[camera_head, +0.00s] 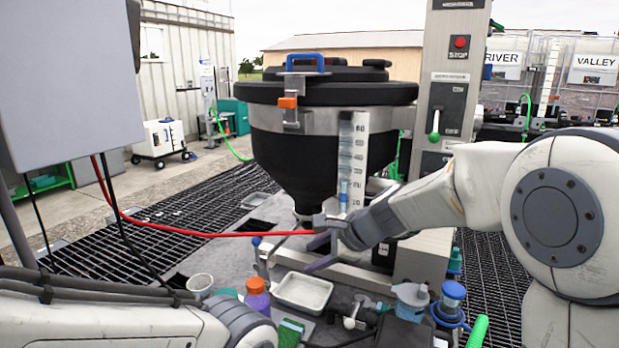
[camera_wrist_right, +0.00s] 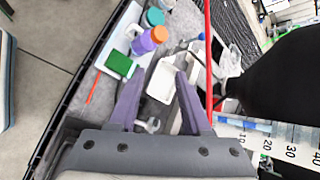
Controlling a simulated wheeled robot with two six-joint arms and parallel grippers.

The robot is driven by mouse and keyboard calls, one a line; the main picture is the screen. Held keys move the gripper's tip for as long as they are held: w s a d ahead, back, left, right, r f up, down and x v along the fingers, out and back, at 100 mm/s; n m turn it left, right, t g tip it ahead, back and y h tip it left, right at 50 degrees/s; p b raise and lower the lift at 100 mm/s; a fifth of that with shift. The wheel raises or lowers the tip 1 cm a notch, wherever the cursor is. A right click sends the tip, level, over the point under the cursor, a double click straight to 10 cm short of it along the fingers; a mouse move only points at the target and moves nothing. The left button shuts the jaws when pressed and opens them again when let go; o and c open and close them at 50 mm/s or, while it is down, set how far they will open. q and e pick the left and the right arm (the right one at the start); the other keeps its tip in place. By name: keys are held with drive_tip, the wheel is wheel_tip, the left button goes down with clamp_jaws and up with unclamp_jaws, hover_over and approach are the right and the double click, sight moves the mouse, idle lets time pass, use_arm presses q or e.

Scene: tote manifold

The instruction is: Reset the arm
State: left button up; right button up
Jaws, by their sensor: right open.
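My right arm reaches in from the right in the head view. Its gripper (camera_head: 318,252) is just below the black hopper (camera_head: 315,155), above the grey work surface. The wrist view shows its two purple fingers (camera_wrist_right: 158,92) spread apart with nothing held between them. A white tray (camera_head: 303,291) lies below; it also shows beyond the fingers in the wrist view (camera_wrist_right: 162,80). My left arm crosses the lower left corner of the head view, but its gripper does not show.
A red hose (camera_head: 190,234) runs close to the right gripper. A purple bottle with an orange cap (camera_head: 257,295), a white cup (camera_head: 199,284) and a blue-lidded jar (camera_head: 452,298) stand on the surface. A control column (camera_head: 446,100) rises behind my right forearm. Dark floor grating lies at left.

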drive_tip(key=s+d+f+n+g+h, duration=0.2)
drive_tip(key=s+d+f+n+h, duration=0.2)
drive_tip(key=s+d+f+n, duration=0.45)
drive_tip(key=s+d+f+n+g+h, duration=0.1)
drive_tip(key=s+d+f+n+h, duration=0.2)
drive_tip(key=s+d+f+n, duration=0.5)
drive_tip(key=s+a+f+n+g+b, duration=0.1)
drive_tip(key=s+a+f+n+b, duration=0.3)
drive_tip(key=f+b, duration=0.45)
drive_tip(key=s+a+f+n+g+y+b, duration=0.1)
drive_tip(key=s+a+f+b, duration=0.5)
drive_tip(key=b, duration=0.6)
drive_tip(key=s+a+f+n+g+b, duration=0.1)
drive_tip(key=s+a+f+n+b, duration=0.2)
drive_tip(key=s+f+b, duration=0.55)
wheel_tip(320, 180, up, 40)
drive_tip(key=w+p, duration=0.2)
drive_tip(key=p, duration=3.5)
drive_tip(key=shift+w, duration=0.2)
